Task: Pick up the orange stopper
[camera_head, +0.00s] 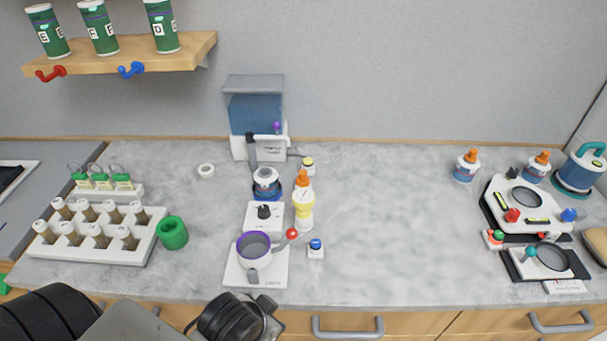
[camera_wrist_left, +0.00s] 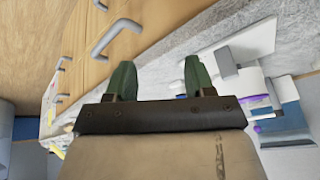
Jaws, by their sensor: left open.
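Several orange tops show in the head view, and I cannot tell which one is the orange stopper. One orange top (camera_head: 302,178) sits on a white and yellow bottle (camera_head: 303,207) at the middle of the counter. Two more orange tops, a left one (camera_head: 473,155) and a right one (camera_head: 543,157), sit on small white and blue bottles at the right. My left gripper (camera_wrist_left: 160,78) is open with nothing between its green fingers. It is near the counter's front edge, apart from the bottles. My right gripper is in neither view.
A purple-rimmed mug (camera_head: 256,249) stands on a white device beside a red-tipped lever (camera_head: 292,234). A blue-tanked dispenser (camera_head: 256,117) stands behind. A vial rack (camera_head: 96,238) and green cup (camera_head: 172,233) are left. The counter (camera_head: 400,220) is clear right of centre.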

